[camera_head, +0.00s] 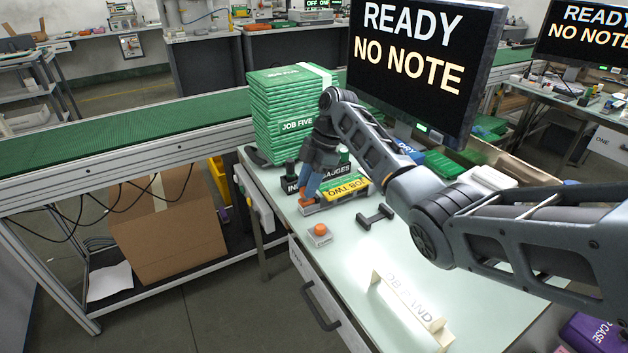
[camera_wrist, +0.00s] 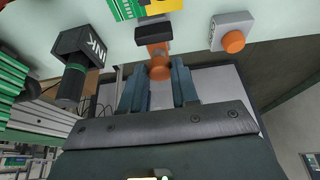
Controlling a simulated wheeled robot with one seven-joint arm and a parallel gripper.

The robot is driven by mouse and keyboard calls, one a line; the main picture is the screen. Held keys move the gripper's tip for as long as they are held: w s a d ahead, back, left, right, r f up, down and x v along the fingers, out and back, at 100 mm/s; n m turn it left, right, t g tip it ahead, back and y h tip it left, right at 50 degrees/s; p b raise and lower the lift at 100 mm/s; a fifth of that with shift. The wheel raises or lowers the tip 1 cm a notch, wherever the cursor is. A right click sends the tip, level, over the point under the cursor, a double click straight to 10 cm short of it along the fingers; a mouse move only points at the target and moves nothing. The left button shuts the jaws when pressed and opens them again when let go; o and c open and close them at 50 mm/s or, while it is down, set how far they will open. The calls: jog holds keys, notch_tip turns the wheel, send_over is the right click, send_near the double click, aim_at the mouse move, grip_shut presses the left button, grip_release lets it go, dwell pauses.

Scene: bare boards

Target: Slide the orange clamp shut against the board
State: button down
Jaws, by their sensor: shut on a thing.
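The orange clamp (camera_wrist: 159,70) shows between the two blue fingers of my gripper (camera_wrist: 158,85) in the wrist view. My gripper is shut on it. A dark block (camera_wrist: 153,32) lies just beyond the clamp, and past it is a green and yellow board (camera_wrist: 148,6), cut off by the frame's top edge. I cannot tell whether the clamp touches the board. In the head view my gripper (camera_head: 312,183) points down at the near left end of the fixture, where a bit of orange (camera_head: 307,203) shows below the fingers. The yellow and green JOB TWO board (camera_head: 345,188) is right of it.
An orange button on a grey box (camera_head: 320,231) stands close in front. A black ink stamp (camera_head: 291,172) and a green JOB FIVE stack (camera_head: 290,105) stand behind. A black bar-shaped piece (camera_head: 374,216) and a cream stand (camera_head: 408,308) are on the pale bench. A monitor (camera_head: 425,60) is behind my arm.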

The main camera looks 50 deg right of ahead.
jog(key=shift+w+a, duration=0.2)
jog(key=shift+a, duration=0.45)
jog(key=c, duration=0.8)
grip_release()
jog(key=shift+a, duration=0.1)
jog(key=shift+c, duration=0.2)
jog(key=b+v, duration=0.1)
jog(key=v, duration=0.6)
jog(key=shift+r, duration=0.35)
